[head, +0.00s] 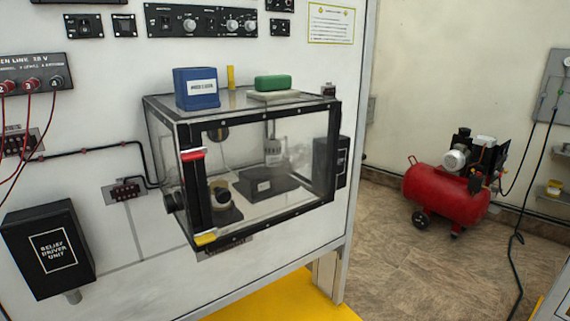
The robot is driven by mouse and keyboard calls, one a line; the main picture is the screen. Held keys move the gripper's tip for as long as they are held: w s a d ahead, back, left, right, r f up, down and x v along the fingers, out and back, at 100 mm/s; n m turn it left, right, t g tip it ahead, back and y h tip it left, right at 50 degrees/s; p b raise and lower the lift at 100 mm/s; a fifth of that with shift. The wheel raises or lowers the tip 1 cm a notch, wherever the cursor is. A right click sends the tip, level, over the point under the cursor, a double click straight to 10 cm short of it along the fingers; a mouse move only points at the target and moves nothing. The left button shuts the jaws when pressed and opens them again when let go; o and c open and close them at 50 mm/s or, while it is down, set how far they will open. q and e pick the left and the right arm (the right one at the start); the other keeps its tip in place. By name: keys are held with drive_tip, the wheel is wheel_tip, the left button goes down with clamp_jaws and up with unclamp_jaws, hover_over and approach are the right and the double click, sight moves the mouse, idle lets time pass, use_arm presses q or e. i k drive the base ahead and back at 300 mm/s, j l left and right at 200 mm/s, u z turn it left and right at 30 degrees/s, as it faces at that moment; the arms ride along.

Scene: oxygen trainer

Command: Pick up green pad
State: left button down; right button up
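The green pad (273,83) is a small rounded block. It lies on a thin pale slab (273,95) on top of the clear box with black edges (247,223), toward the box's right rear. Neither of my grippers shows in the head view, so nothing is seen touching the pad.
A blue box (196,88) and a small upright yellow piece (230,77) stand left of the pad on the same top. The panel (115,75) rises behind. A black driver unit (48,245) is at left. A red compressor (447,193) stands on the floor at right.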

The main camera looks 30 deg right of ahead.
sight(270, 87)
drive_tip(key=i+l+u, duration=0.2)
drive_tip(key=l, duration=0.4)
drive_tip(key=k+l+u, duration=0.15)
drive_tip(key=l, duration=0.45)
drive_tip(key=i+l, duration=0.05)
